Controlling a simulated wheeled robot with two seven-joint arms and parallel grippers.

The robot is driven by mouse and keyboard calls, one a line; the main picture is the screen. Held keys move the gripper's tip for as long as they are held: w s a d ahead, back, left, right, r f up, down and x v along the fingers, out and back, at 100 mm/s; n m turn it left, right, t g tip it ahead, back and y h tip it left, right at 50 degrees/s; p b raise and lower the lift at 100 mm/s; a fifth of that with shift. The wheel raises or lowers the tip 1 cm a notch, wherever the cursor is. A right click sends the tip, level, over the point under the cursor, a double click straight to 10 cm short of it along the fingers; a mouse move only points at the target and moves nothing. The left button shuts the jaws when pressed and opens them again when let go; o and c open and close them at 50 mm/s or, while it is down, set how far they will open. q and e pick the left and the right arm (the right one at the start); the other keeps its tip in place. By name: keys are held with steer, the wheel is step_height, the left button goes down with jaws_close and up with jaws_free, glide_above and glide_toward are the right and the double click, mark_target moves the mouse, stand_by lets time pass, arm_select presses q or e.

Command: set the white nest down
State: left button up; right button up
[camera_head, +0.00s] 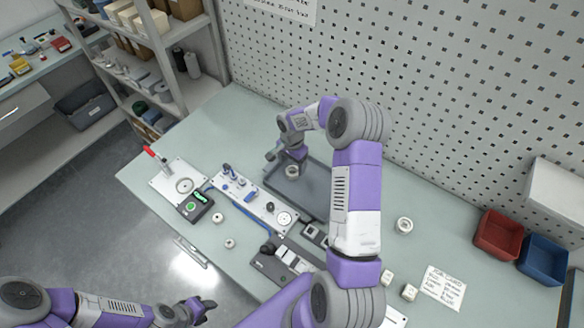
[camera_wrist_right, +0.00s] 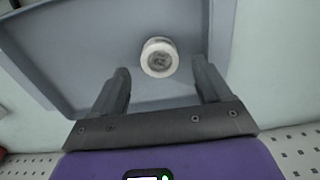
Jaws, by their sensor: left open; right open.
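The white nest (camera_wrist_right: 159,57), a small round white piece with a grey centre, rests on the floor of the grey tray (camera_wrist_right: 60,60) in the right wrist view. In the head view the nest (camera_head: 292,171) shows just below my right gripper (camera_head: 283,160), at the upper left of the tray (camera_head: 313,203). My right gripper (camera_wrist_right: 162,85) is open, its fingers to either side and just short of the nest, with gaps on both sides. My left gripper (camera_head: 202,306) is open and empty at the bottom left, over the floor in front of the table.
A fixture plate (camera_head: 250,203) and a device with a green display (camera_head: 195,206) stand left of the tray. Loose white rings (camera_head: 404,225) and blocks (camera_head: 409,291) lie on the table. Red (camera_head: 497,236) and blue (camera_head: 543,260) bins stand at the right. A pegboard wall rises behind.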

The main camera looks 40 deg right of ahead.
mark_target(292, 173)
step_height(292, 173, up, 9)
steer(key=shift+f, duration=0.2)
stand_by(0.3)
step_height(292, 173, down, 13)
steer(key=shift+r+b, duration=0.2)
steer(key=shift+b, duration=0.1)
steer(key=shift+r, duration=2.15)
